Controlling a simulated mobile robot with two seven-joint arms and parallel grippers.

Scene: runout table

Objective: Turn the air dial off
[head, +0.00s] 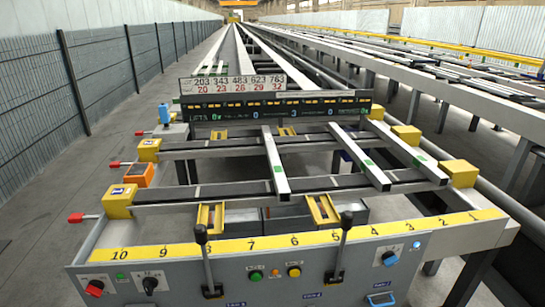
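The front control panel (220,285) runs along the bottom of the head view. It carries a red knob (95,288) at the far left, a black dial (150,284) beside it, and a blue dial (389,258) at the right. The small labels are too blurred to tell which dial is for air, or its setting. Between the dials stand two black levers, the left lever (203,237) and the right lever (346,221), with a green button (256,275) and a yellow button (294,271) between them. Neither gripper shows in this view.
A yellow numbered strip (180,251) tops the panel. Behind it, aluminium profiles (276,165) lie across the runout table's dark crossbars. A blue handle (381,299) sits low on the panel's right. A mesh fence (100,70) stands left, with clear floor (60,190) beside the table.

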